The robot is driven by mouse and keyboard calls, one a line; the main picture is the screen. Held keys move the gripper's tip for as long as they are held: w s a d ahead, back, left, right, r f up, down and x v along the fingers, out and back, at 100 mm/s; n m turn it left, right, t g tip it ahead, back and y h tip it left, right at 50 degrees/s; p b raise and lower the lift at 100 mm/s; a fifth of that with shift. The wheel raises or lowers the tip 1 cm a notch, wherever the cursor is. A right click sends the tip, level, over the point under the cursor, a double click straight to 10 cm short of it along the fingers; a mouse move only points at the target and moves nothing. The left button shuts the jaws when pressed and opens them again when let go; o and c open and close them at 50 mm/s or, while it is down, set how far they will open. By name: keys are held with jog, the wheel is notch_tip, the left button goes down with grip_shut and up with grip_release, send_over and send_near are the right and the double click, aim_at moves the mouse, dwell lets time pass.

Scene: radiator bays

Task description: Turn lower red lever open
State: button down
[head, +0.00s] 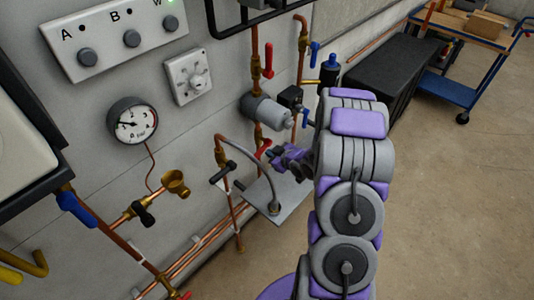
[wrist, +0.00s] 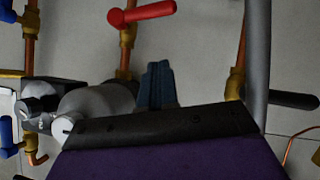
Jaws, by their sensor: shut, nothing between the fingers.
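The lower red lever (head: 264,149) sits on a brass valve on the copper pipe, below the grey cylinder. Its handle points off to one side, across the pipe. It also shows at the top of the wrist view (wrist: 145,12), pointing right from its pipe. My gripper (head: 273,154) is just right of and below this lever in the head view. Its fingers are together and empty. In the wrist view the fingers (wrist: 157,85) are apart from the lever, with wall visible between. An upper red lever (head: 268,60) lies along the same pipe above the cylinder.
The grey cylinder (head: 268,110) and blue levers (head: 314,54) are close to my arm. A black-handled valve (head: 222,173) and curved grey hose (head: 240,150) stand left of my gripper. A grey plate (head: 291,195) lies below. Open floor is at right.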

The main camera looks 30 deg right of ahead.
jog(key=b, duration=0.2)
send_near(261, 151)
jog(key=w+a, duration=0.4)
jog(key=f, duration=0.1)
jog(key=w+f, duration=0.1)
jog(key=d+f, duration=0.1)
jog(key=shift+w+f+b, duration=0.2)
jog(key=shift+f+b, duration=0.05)
jog(key=shift+b, duration=0.1)
jog(key=shift+d, duration=0.1)
